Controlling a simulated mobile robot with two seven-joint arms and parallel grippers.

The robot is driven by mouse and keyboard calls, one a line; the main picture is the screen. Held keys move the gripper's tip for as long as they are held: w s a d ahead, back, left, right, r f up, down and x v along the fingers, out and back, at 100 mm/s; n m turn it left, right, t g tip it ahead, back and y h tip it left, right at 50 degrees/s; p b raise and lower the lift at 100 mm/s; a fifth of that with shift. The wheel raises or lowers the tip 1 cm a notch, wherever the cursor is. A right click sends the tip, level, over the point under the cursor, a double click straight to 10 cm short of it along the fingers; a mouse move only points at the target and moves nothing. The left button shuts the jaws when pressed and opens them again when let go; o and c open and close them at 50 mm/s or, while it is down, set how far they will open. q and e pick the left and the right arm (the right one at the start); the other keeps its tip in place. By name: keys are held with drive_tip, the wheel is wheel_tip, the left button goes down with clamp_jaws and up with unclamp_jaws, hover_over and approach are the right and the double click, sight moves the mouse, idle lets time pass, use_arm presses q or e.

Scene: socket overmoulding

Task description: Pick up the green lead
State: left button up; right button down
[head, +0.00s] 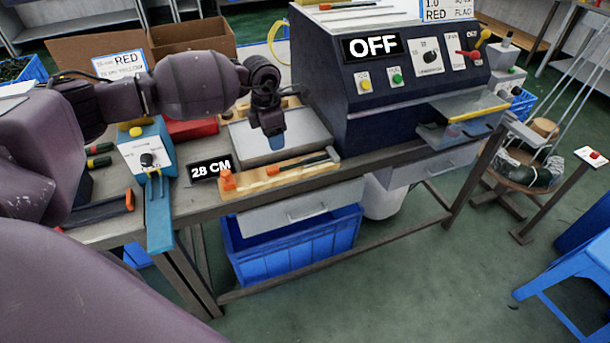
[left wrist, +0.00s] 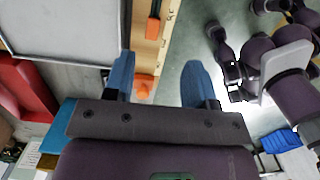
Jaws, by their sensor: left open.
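I cannot pick out a green lead in either view. My left gripper (head: 277,141) points down above the pale tray (head: 258,153) on the bench, close to its front wooden strip. In the left wrist view its two blue fingers (left wrist: 160,82) stand wide apart. No object is held between them. Beyond them show the wooden strip (left wrist: 150,50) and an orange peg (left wrist: 143,86). The peg also shows at the strip's left end in the head view (head: 228,180). My right gripper cannot be made out.
The dark machine marked OFF (head: 420,75) stands right of the tray. A blue device (head: 146,150) and a "28 CM" sign (head: 210,168) stand left of it. A coiled dark bundle (head: 530,170) lies on a round stand at right.

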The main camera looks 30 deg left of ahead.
use_arm(q)
drive_tip(key=a, duration=0.1)
hover_over(273, 169)
drive_tip(key=shift+g+y, duration=0.3)
drive_tip(key=shift+g, duration=0.1)
drive_tip(key=f, duration=0.5)
drive_tip(key=shift+s+a+f+b, duration=0.15)
drive_tip(key=shift+s+a+b, duration=0.1)
drive_tip(key=shift+b, duration=0.05)
drive_tip(key=shift+f, duration=0.45)
drive_tip(key=f, duration=0.3)
drive_tip(key=f+b, duration=0.1)
drive_tip(key=f, duration=0.1)
drive_tip(key=shift+w+d, duration=0.15)
drive_tip(key=shift+w, duration=0.15)
drive_tip(key=c, duration=0.9)
clamp_jaws()
use_arm(e)
drive_tip(key=shift+w+a+f, duration=0.35)
drive_tip(key=shift+w+a, duration=0.05)
drive_tip(key=shift+w, duration=0.3)
